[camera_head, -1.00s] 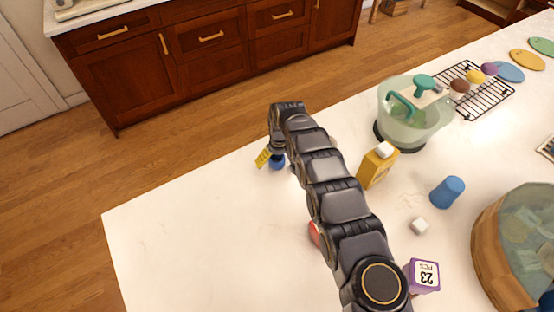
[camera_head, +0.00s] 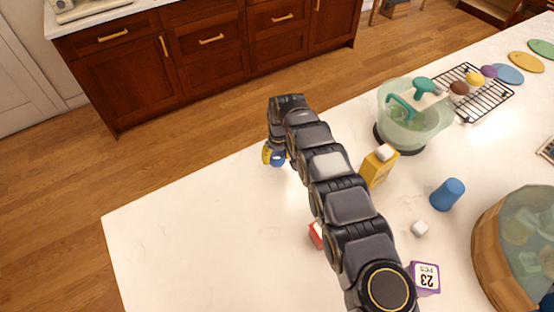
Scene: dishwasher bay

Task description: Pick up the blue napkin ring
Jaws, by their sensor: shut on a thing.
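The blue napkin ring (camera_head: 278,159) shows as a small blue piece at the far end of my arm, close to the counter's back edge. My gripper (camera_head: 268,153), with yellow on its finger, is shut on the ring. The arm's end hides much of the gripper and part of the ring. I cannot tell whether the ring touches the counter.
A red item (camera_head: 316,235) lies partly under the arm. The counter's left part (camera_head: 200,235) is clear.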

